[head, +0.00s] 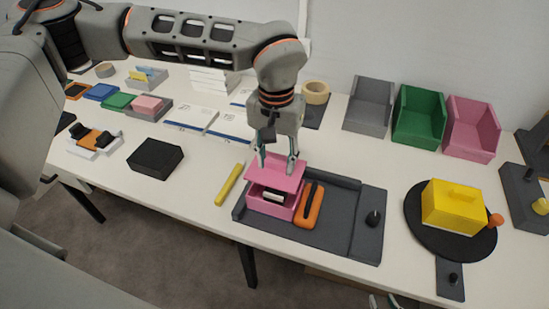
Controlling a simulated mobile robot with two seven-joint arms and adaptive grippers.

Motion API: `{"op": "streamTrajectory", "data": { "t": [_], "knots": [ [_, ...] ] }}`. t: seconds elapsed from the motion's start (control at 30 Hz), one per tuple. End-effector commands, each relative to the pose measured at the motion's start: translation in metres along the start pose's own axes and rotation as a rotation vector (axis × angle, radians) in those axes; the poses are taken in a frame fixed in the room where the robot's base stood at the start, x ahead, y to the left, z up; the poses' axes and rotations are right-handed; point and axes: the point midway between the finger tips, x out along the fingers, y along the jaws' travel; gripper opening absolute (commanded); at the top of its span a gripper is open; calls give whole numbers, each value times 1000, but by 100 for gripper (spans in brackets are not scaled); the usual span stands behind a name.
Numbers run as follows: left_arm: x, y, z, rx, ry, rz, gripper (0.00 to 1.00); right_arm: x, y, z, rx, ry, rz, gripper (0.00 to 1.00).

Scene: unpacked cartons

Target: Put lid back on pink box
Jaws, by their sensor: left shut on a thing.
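The pink box (268,207) stands on the left part of a dark grey tray (340,215), with a white item (273,196) visible inside its front. The pink lid (275,171) is above the box, tilted, with a dark gap showing at the front between lid and box. My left gripper (277,163) comes down from above and is shut on the lid near its top. Whether the lid's rear edge touches the box is hidden. My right gripper (383,301) barely shows at the bottom edge; its fingertips look apart, with nothing between them.
An orange item (309,204) lies right beside the box on the tray. A yellow stick (229,185) lies to the left. A yellow box (453,205) stands on a round black plate (427,233) at right. Grey, green and pink bins (471,130) line the back.

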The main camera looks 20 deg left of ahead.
Motion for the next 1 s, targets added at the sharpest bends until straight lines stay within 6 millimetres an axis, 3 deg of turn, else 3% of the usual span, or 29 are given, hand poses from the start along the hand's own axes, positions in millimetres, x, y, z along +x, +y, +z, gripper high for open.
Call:
{"op": "streamTrajectory", "data": {
  "t": [0.5, 0.67, 1.0],
  "knots": [
    [47, 0, 1, -1, -5, 1, 17, 14, -6, 32, -3, -18, -4, 26],
    [40, 0, 0, -1, 1, 1, 17, 12, -3, 26, -7, -14, 0, 26],
    [47, 0, 0, 0, -1, 0, 17, 14, -2, 29, -7, -14, 0, 26]
  ]
}}
